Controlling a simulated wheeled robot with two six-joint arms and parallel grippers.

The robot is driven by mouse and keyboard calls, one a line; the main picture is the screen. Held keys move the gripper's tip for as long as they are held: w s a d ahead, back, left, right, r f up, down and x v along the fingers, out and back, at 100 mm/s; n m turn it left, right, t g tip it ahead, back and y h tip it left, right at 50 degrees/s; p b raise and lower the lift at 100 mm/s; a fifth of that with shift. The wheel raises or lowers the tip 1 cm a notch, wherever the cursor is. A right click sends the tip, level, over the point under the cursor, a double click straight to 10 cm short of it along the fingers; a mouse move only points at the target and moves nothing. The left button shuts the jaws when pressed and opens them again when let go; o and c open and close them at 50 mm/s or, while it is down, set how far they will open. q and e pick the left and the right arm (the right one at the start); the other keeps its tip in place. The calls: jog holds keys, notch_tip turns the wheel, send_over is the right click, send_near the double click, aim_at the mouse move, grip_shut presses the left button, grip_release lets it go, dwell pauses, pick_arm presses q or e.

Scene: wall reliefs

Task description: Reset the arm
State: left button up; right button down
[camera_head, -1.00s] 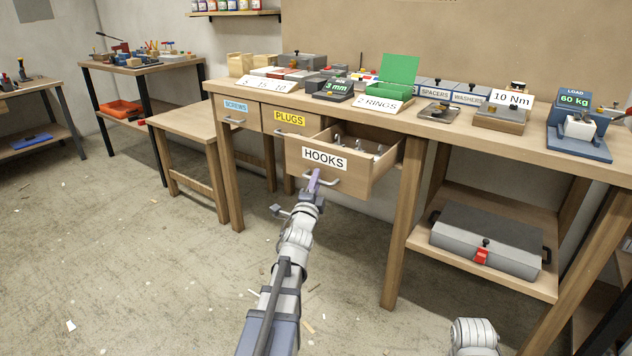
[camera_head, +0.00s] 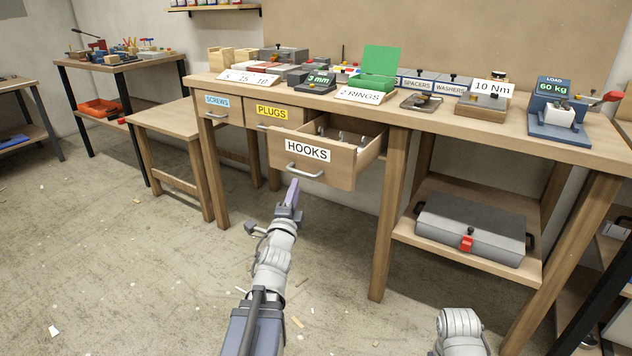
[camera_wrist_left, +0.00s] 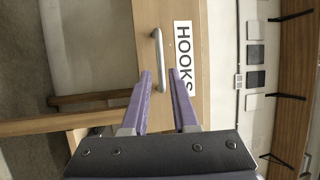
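My left gripper (camera_head: 291,196) is in front of and a little below the open drawer labelled HOOKS (camera_head: 338,174). In the left wrist view its two purple fingers (camera_wrist_left: 160,88) are apart with nothing between them. The drawer's metal handle (camera_head: 305,172) is beyond the fingertips and clear of them; it also shows in the left wrist view (camera_wrist_left: 158,60). The drawer is pulled out and holds several small hooks. Part of my right arm shows at the bottom of the head view, but its gripper is out of frame.
The workbench (camera_head: 440,117) carries boxes, signs and a scale (camera_head: 557,113). Closed drawers SCREWS (camera_head: 218,113) and PLUGS (camera_head: 271,113) are left of the open one. A grey case (camera_head: 470,227) lies on the lower shelf. The floor in front is open.

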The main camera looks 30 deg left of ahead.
pick_arm(q)
jog(key=d+f+n+g+h+p, duration=0.25)
jog(key=d+f+n+g, duration=0.5)
jog(key=d+f, duration=0.85)
jog(key=s+d+f+n+g+h, duration=0.1)
jog(key=s+d+f+g, duration=0.2)
jog(key=s+d+g, duration=0.5)
jog(key=s+d+f+n+g+h, duration=0.1)
jog(key=s+d+f+g, duration=0.25)
jog(key=s+d, duration=0.8)
notch_tip(320, 180, up, 38)
jog(key=p, duration=3.8)
jog(key=shift+s+a+p, duration=0.25)
jog(key=shift+a+p, duration=0.1)
jog(key=shift+h, duration=0.25)
